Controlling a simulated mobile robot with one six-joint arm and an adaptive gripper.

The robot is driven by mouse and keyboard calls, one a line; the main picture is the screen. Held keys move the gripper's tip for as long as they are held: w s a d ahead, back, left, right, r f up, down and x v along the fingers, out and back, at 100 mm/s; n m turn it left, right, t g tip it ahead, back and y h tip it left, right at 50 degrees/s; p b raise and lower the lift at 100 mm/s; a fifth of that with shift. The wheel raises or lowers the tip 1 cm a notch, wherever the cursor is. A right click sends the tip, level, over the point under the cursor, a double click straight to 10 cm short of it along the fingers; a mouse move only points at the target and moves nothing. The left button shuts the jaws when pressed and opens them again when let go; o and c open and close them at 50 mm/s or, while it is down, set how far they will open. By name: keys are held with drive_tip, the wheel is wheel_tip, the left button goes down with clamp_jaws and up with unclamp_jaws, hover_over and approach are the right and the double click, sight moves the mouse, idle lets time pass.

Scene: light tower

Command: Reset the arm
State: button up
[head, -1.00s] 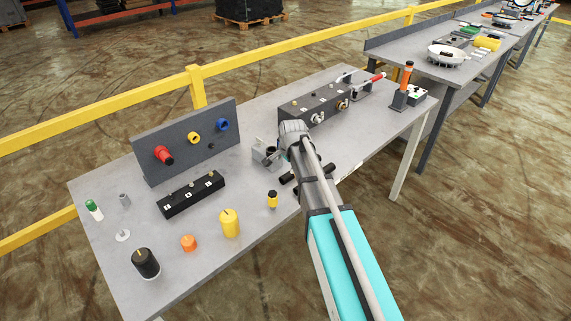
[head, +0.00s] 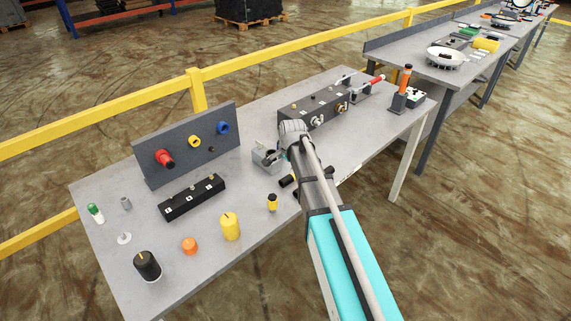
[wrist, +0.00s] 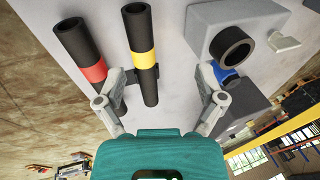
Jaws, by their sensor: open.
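My gripper (wrist: 162,74) shows in the wrist view with its two grey fingers spread apart. A black tube with a yellow band (wrist: 143,57) lies between the fingers, with gaps on both sides. A second black tube with a red band (wrist: 87,60) lies to its left. In the head view, my arm reaches over the middle of the grey workbench (head: 250,225), and its wrist hides the fingers. Part of a black tube (head: 287,181) shows beside the arm.
A grey block with a black ring (wrist: 233,45) stands right of the gripper, with a blue part below the ring. A dark panel with coloured knobs (head: 180,155) and a black box (head: 191,197) stand to the left. A second dark box (head: 310,103) stands behind my wrist.

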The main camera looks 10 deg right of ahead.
idle(0.4)
drive_tip(key=s+d+n+g, duration=0.1)
drive_tip(key=s+n, duration=0.4)
drive_tip(key=s, duration=0.7)
drive_tip(key=s+d+n+g, duration=0.2)
drive_tip(key=s+d+n, duration=0.2)
drive_tip(key=s, duration=0.8)
drive_tip(key=shift+s+d+f+n+g+h, duration=0.2)
drive_tip(key=shift+s+f+n+g+h, duration=0.2)
drive_tip(key=shift+n, duration=0.7)
drive_tip(key=shift+w, duration=0.1)
